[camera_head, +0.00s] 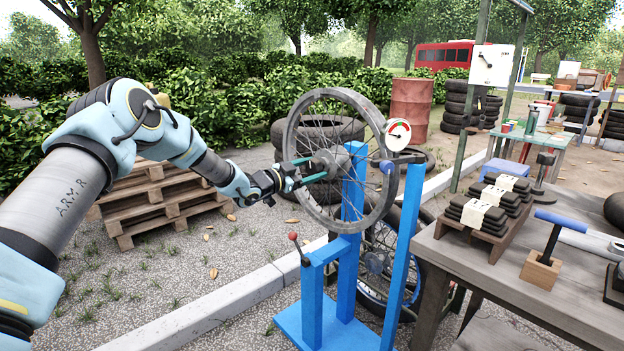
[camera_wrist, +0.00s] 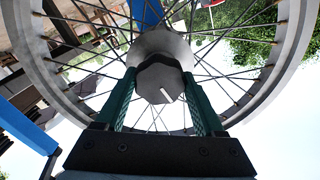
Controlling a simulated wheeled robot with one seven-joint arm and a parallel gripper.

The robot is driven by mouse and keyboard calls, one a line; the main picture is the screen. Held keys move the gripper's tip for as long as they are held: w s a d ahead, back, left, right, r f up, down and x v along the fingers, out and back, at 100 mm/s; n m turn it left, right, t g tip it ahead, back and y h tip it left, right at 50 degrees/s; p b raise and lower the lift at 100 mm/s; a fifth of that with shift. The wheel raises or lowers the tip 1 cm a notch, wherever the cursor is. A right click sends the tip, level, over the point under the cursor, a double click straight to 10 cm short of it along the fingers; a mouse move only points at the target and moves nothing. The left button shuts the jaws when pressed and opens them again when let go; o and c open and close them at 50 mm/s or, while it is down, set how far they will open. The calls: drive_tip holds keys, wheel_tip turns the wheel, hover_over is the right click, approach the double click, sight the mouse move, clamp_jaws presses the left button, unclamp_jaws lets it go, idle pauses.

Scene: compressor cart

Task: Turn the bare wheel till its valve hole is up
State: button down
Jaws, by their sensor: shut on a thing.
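The bare wheel (camera_head: 331,93) is a grey spoked rim with no tyre, held upright in a blue stand (camera_head: 352,200). Its rim also fills the wrist view (camera_wrist: 30,60). My gripper (camera_head: 314,169) is shut on the wheel's hub (camera_head: 326,163) from the left. In the wrist view, my green fingers (camera_wrist: 158,88) stand on both sides of the dark faceted hub end (camera_wrist: 160,78). A short white mark on that end points down and slightly right. I cannot make out the valve hole in either view.
A round dial gauge (camera_head: 397,134) is beside the wheel's right edge. A red-knobbed lever (camera_head: 293,237) stands at the stand's front left. A workbench (camera_head: 465,255) with tools is at the right. Pallets (camera_head: 160,195) lie behind my arm, and tyres (camera_head: 345,132) behind the wheel.

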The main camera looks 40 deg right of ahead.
drive_tip(key=shift+f+m+b, duration=0.15)
drive_tip(key=shift+m+b, duration=0.95)
unclamp_jaws()
drive_tip(key=shift+a, duration=0.1)
drive_tip(key=a, duration=1)
drive_tip(key=shift+w+a, duration=0.3)
